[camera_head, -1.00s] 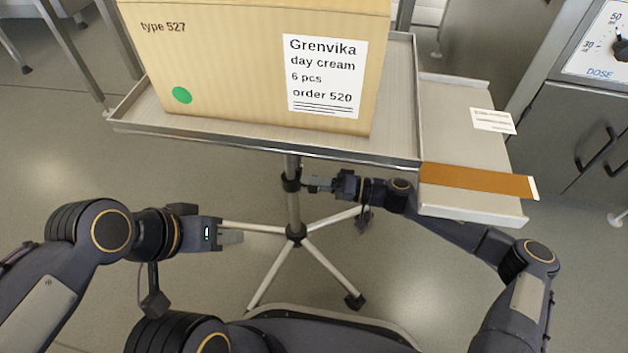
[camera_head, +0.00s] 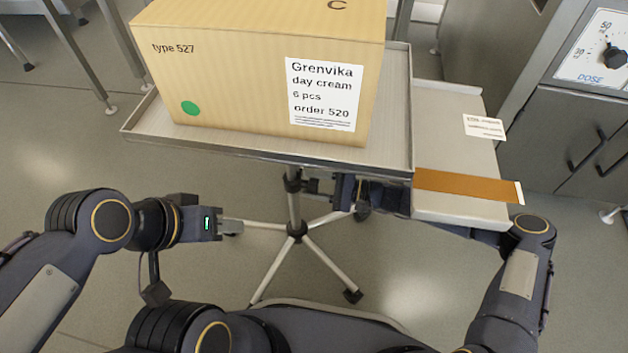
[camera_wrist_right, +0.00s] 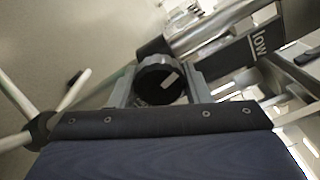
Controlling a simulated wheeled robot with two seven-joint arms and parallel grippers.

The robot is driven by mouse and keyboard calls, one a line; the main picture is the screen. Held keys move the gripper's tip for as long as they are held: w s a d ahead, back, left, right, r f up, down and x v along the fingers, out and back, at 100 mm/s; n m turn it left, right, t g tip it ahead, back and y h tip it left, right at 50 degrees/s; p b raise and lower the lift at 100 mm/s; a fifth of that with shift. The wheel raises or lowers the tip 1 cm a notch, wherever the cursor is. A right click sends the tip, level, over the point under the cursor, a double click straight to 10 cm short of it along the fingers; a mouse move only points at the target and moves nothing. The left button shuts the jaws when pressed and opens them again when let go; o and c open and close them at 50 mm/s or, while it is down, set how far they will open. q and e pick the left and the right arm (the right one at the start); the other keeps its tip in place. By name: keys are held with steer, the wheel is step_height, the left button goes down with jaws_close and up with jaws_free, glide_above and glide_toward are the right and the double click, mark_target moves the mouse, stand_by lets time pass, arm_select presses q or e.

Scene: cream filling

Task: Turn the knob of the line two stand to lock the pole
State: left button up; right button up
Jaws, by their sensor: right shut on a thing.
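The line two stand's metal pole (camera_head: 295,212) rises from a splayed base to a tray (camera_head: 270,157). A dark collar (camera_head: 292,181) sits on the pole below the tray. In the right wrist view the round black knob (camera_wrist_right: 158,80) with a white mark lies between the fingers of my right gripper (camera_wrist_right: 160,88), which is shut on it. In the head view my right gripper (camera_head: 318,188) is at the collar, partly hidden by the tray. My left gripper (camera_head: 232,228) is left of the pole, apart from it; its finger gap is unclear.
A cardboard box (camera_head: 230,95) labelled Grenvika day cream stands on the tray. A side shelf (camera_head: 450,120) with an orange strip (camera_head: 465,186) adjoins at the right. A cabinet with a dose dial (camera_head: 612,55) stands at far right. A "low" label (camera_wrist_right: 260,42) shows near the pole.

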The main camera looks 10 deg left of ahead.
steer(key=shift+m+p, duration=0.5)
steer(key=shift+m, duration=1.1)
steer(key=shift+f, duration=0.1)
steer(key=o, duration=1)
steer(key=d+p, duration=0.2)
steer(key=d, duration=0.6)
